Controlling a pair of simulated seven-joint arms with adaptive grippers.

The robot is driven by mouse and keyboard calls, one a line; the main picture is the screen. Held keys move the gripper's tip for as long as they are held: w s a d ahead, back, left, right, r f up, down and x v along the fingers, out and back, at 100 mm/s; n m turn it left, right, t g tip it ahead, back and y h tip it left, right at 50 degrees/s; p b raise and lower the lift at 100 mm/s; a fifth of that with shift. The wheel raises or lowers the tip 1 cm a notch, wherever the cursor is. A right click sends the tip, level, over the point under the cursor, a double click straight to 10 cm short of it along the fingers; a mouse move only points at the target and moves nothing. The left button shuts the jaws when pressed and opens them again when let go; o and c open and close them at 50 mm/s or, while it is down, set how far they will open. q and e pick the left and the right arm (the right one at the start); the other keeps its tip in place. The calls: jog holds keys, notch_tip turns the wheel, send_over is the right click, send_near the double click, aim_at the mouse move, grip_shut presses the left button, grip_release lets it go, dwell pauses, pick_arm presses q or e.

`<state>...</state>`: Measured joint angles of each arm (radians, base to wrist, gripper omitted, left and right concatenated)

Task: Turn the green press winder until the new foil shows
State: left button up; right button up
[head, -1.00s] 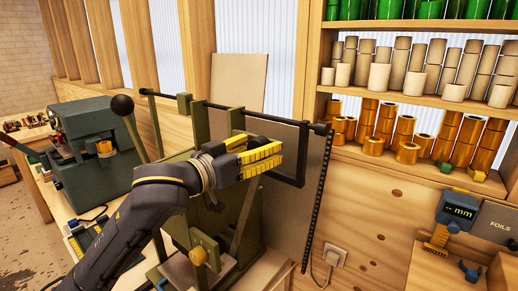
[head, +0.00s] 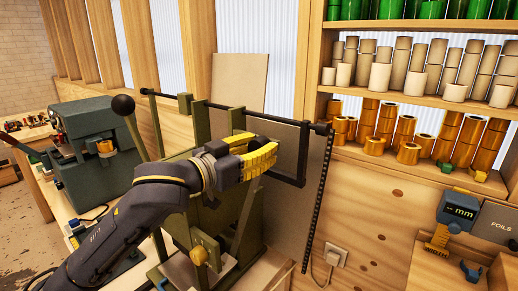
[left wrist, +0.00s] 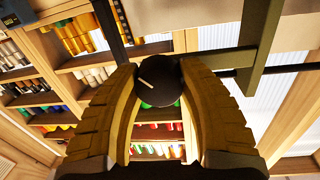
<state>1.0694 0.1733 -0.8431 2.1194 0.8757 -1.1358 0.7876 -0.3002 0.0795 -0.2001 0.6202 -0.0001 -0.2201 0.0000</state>
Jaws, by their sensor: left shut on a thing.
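The olive-green press (head: 201,125) stands on the bench in the middle of the head view, partly hidden behind my left arm. A black bar runs across its top, and a black winder crank (head: 303,155) hangs from the bar's right part. My left gripper (head: 266,156), with yellow fingers, is at the crank's lower end. In the left wrist view, a dark round knob (left wrist: 162,82) with a pale mark sits between the two fingers, and the gripper is shut on it. I cannot make out foil in the press. My right gripper is not in view.
A grey-green machine (head: 95,150) stands at left. A lever with a black ball (head: 123,105) rises beside the press. Shelves of gold rolls (head: 408,153) and cream rolls (head: 378,77) fill the right wall. A blue gauge (head: 458,208) hangs at lower right.

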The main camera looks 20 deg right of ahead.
pick_arm(q)
jog(key=m, duration=0.6)
jog(key=shift+r, duration=0.1)
jog(key=m+y, duration=0.1)
jog(key=m, duration=0.4)
dwell(0.6)
jog(key=o, duration=1.3)
jog(key=shift+s, duration=0.1)
jog(key=v, duration=1.2)
